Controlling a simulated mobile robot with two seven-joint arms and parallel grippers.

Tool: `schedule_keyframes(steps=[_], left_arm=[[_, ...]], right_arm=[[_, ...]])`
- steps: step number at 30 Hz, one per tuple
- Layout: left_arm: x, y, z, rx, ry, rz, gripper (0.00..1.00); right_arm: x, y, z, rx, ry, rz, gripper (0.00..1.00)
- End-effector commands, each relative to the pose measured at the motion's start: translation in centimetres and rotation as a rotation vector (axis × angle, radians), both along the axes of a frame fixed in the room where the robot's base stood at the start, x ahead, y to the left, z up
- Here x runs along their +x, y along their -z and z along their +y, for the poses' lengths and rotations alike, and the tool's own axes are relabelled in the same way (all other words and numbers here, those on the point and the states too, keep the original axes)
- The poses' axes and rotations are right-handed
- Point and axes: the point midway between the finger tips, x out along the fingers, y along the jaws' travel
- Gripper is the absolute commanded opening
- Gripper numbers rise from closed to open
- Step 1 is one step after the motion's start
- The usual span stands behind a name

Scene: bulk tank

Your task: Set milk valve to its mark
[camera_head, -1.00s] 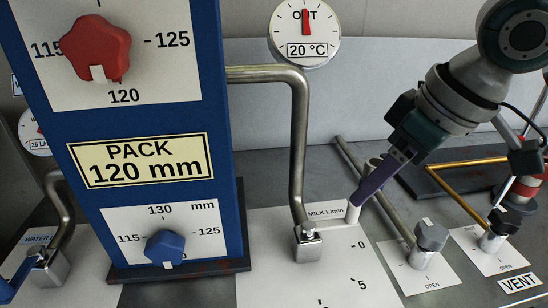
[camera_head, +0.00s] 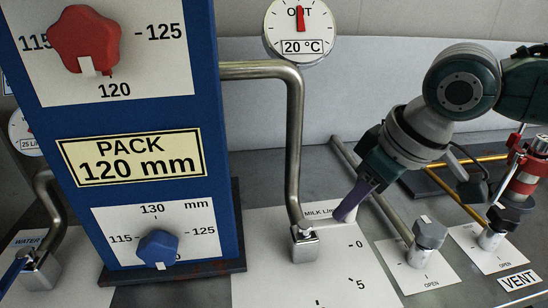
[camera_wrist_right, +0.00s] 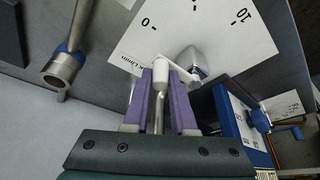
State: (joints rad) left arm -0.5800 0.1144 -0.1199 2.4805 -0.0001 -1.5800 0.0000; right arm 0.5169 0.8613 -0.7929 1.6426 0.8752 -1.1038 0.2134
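The milk valve (camera_head: 305,243) is a square metal block on a white scale card (camera_head: 262,252) labelled MILK L/min, below a bent steel pipe. Its lever points to the upper right, near the label; the 0 and 5 figures lie further clockwise. My right gripper (camera_head: 345,212) has purple fingers reaching down at the lever's outer end. In the right wrist view, the white upright lever handle (camera_wrist_right: 159,76) stands between the two fingertips (camera_wrist_right: 160,88), with a thin gap on one side. The coloured mark on the scale cannot be made out. My left gripper is out of view.
A blue panel (camera_head: 225,150) with a red knob (camera_head: 85,38) and blue knob (camera_head: 158,248) stands left. A temperature dial (camera_head: 300,28) hangs above.

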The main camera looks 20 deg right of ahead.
Motion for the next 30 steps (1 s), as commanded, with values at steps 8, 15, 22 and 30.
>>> schedule_keyframes(steps=[8, 15, 22, 30], left_arm=[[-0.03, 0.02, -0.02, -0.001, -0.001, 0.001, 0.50], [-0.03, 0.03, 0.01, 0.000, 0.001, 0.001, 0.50], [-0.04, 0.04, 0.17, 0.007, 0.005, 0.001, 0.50], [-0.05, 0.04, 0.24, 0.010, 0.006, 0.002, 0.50]], right_arm=[[-0.01, -0.01, -0.01, 0.000, 0.000, 0.000, 0.00], [-0.01, -0.01, -0.02, 0.000, 0.000, 0.000, 0.00], [-0.01, -0.01, -0.02, 0.000, 0.000, 0.000, 0.00], [-0.01, -0.01, -0.02, 0.000, 0.000, 0.000, 0.00]])
